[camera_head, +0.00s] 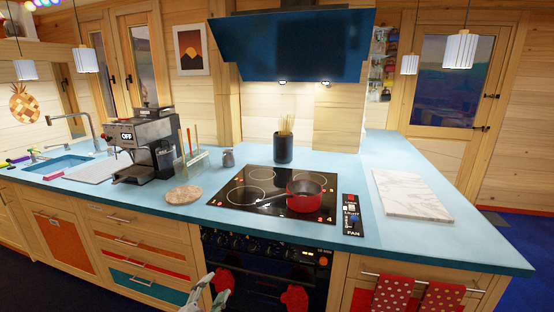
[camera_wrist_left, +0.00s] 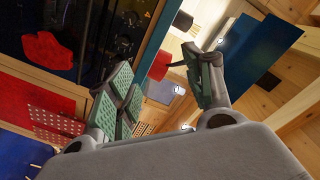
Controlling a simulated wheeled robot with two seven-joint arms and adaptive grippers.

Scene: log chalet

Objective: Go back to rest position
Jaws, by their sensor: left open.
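My left gripper (camera_head: 218,290) shows at the bottom edge of the head view, in front of the oven and below the counter's front edge. In the left wrist view its two green-padded fingers (camera_wrist_left: 160,88) are spread apart with nothing between them. It is open and empty. Only a small part of it shows in the head view, and the rest of the arm is out of frame. My right gripper is in neither view.
The blue counter (camera_head: 330,238) holds a red pot (camera_head: 305,197) on the black cooktop (camera_head: 245,203), a coffee machine (camera_head: 140,140) and a marble board (camera_head: 410,194). Red mitts (camera_head: 293,298) hang on the oven (camera_head: 265,262). Dotted towels (camera_head: 440,297) hang at the right. A dark hood (camera_head: 290,45) overhangs the cooktop.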

